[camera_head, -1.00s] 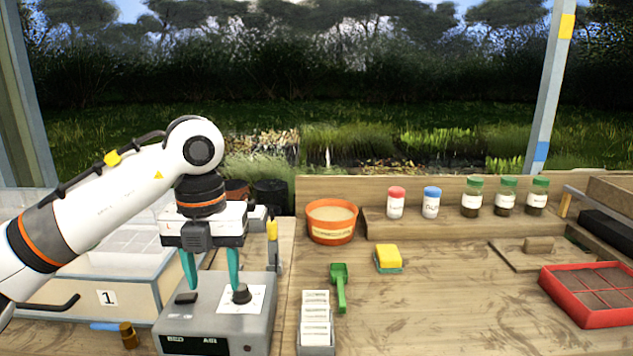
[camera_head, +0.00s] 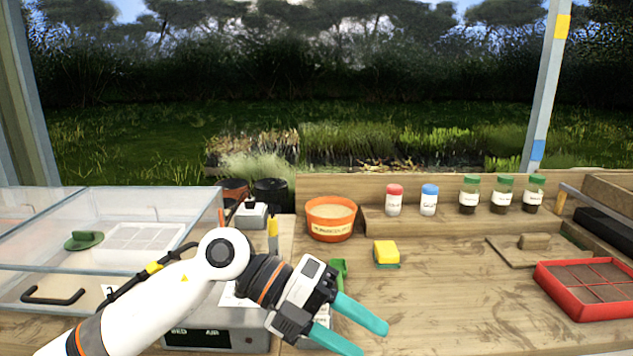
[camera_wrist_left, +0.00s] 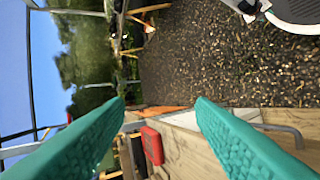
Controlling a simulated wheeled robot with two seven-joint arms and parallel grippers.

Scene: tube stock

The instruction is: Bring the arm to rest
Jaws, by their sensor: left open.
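My left gripper (camera_head: 362,332) is open and empty. Its two teal fingers point to the lower right, in front of the bench's near part in the head view. In the left wrist view its fingers (camera_wrist_left: 160,120) are spread apart with nothing between them. My left arm comes in from the lower left and covers part of the grey device (camera_head: 250,338) with a dark display and part of the green scoop (camera_head: 339,272). My right gripper does not show.
A clear-lidded bin (camera_head: 130,215) stands at left. An orange pot (camera_head: 331,222), a yellow sponge (camera_head: 386,252), several capped jars (camera_head: 470,196) and a red tray (camera_head: 590,295) are on the bench. The wooden middle (camera_head: 450,290) is clear. Gravel floor (camera_wrist_left: 215,65) shows in the wrist view.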

